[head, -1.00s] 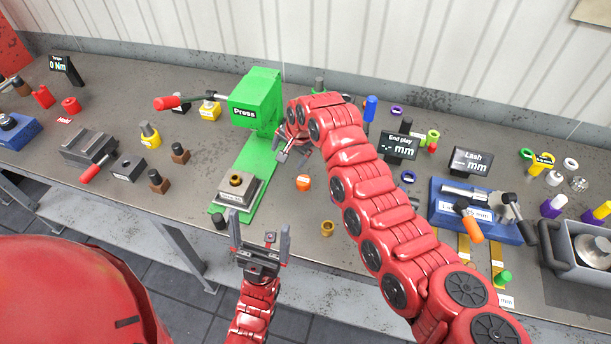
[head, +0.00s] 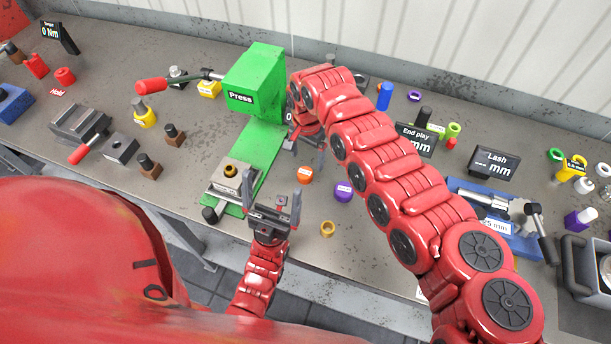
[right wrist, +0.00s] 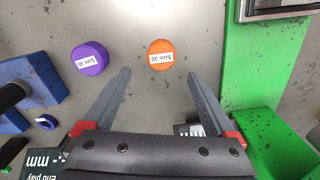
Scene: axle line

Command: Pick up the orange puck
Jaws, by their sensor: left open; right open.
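The orange puck (head: 305,175), a short round disc, lies flat on the bench right of the green press. The right wrist view shows it labelled "Size 30" (right wrist: 160,58). My right gripper (head: 306,152) is open just behind the puck in the head view. In the right wrist view the puck lies just beyond the open fingertips (right wrist: 159,74), roughly centred between them and not held. My left gripper (head: 272,200) is open and empty at the bench's front edge, below and left of the puck.
A purple puck (head: 343,191) sits close to the right of the orange one, with a brass ring (head: 327,229) nearer the front edge. The green press (head: 256,85) and its base stand to the left. The End play display (head: 415,138) is at the right.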

